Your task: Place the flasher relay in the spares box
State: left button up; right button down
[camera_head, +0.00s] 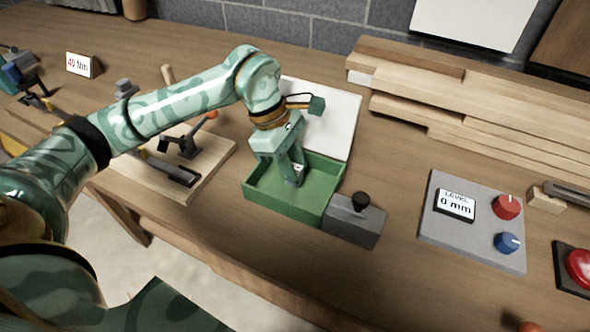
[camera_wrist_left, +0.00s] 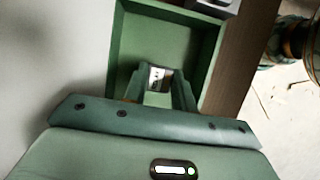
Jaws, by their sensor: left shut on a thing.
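The spares box appears to be the green open-topped tray (camera_head: 262,205) on the workbench, with a pale lid or board (camera_head: 336,112) standing open behind it. My left gripper (camera_head: 297,178) points down inside the outline of the tray. It is shut on a small silvery block, which I take for the flasher relay (camera_head: 299,171). In the left wrist view the relay (camera_wrist_left: 158,78) sits between the fingers (camera_wrist_left: 158,90), with the green tray (camera_wrist_left: 211,60) around and beyond it. I cannot tell whether the relay touches the tray floor. My right gripper is not in view.
A grey block with a black knob (camera_head: 355,222) stands against the tray's right side. A wooden board with a clamp (camera_head: 205,170) lies left. Stacked planks (camera_head: 450,95) lie at the back right. A grey level panel (camera_head: 470,235) and red button (camera_head: 578,268) are at right.

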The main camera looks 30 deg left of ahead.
pick_arm(q)
jog(key=shift+f, duration=0.9)
jog(key=o, duration=1)
jog(key=p+v, duration=0.2)
jog(key=v, duration=1)
jog(key=shift+r, duration=0.1)
